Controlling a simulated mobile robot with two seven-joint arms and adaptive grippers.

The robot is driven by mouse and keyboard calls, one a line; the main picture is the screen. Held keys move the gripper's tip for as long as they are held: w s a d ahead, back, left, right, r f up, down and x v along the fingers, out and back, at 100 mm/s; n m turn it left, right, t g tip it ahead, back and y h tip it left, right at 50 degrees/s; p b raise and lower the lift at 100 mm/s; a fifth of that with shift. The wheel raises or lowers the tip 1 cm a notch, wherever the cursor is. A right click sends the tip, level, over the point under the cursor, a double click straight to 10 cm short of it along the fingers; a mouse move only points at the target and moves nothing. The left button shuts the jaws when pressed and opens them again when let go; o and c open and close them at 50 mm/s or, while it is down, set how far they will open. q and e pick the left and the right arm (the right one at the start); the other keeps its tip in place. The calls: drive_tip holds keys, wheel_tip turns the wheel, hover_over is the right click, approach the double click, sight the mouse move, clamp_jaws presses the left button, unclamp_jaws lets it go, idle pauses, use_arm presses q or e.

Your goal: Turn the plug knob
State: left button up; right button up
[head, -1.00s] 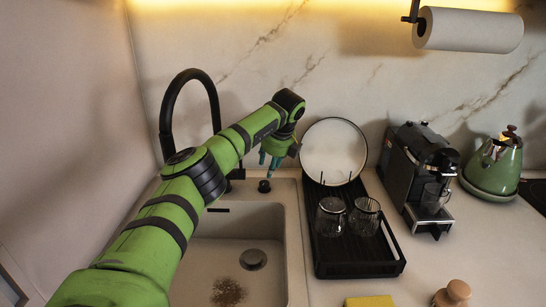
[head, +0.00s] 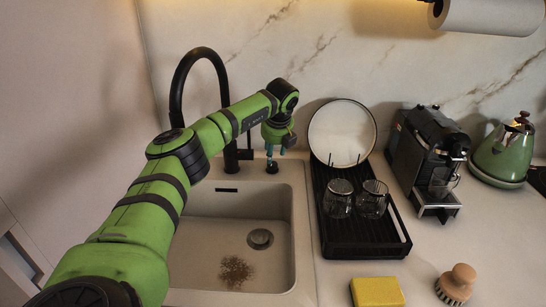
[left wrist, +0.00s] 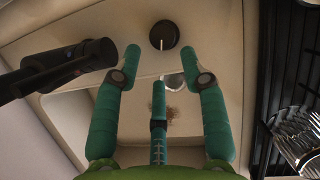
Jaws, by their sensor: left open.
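The plug knob (head: 271,167) is a small black round knob on the back rim of the sink (head: 298,215). It also shows in the left wrist view (left wrist: 164,35) as a dark disc with a pale line, at the top middle. My left gripper (head: 275,152) has teal fingers pointing down, just above the knob. In the left wrist view the left gripper (left wrist: 160,58) is open and empty, its fingers spread. The knob lies beyond the fingertips, apart from them. My right gripper is not in view.
The black faucet (head: 176,95) stands left of the knob and also shows close to the fingers in the left wrist view (left wrist: 70,68). A black drying rack (head: 330,250) with glasses and a plate (head: 342,130) stands right of the sink. A yellow sponge (head: 377,291) lies in front.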

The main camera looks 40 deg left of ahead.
sight(273, 164)
use_arm(q)
drive_tip(key=x, duration=0.3)
drive_tip(key=p+x, duration=0.1)
drive_tip(key=shift+w+d+f, duration=0.15)
drive_tip(key=shift+w+f, duration=0.1)
drive_tip(key=shift+f, duration=0.15)
drive_tip(key=shift+x, duration=0.75)
drive_tip(key=c, duration=0.8)
